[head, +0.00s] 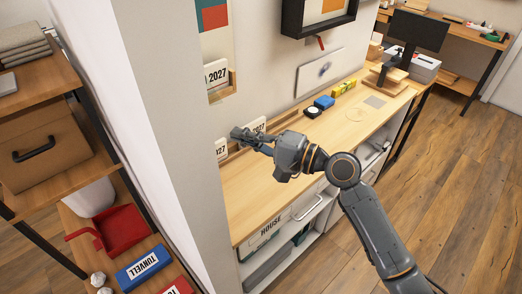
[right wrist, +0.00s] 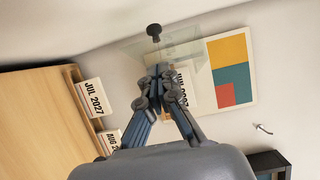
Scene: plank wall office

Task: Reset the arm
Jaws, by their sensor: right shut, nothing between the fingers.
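My right arm reaches in from the lower right in the head view. Its gripper (head: 240,134) is shut and empty above the wooden desk (head: 247,190), in front of a calendar card (head: 254,127) at the wall. In the right wrist view the gripper (right wrist: 158,70) has its fingertips together, partly covering a card (right wrist: 184,82) behind it. Another card marked JUL 2027 (right wrist: 91,97) stands to the left in that view. My left gripper does not show in either view.
A pale wall edge (head: 160,100) stands left of the desk. A shelf with a red dustpan (head: 122,230) is at left. The desk's near middle is clear.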

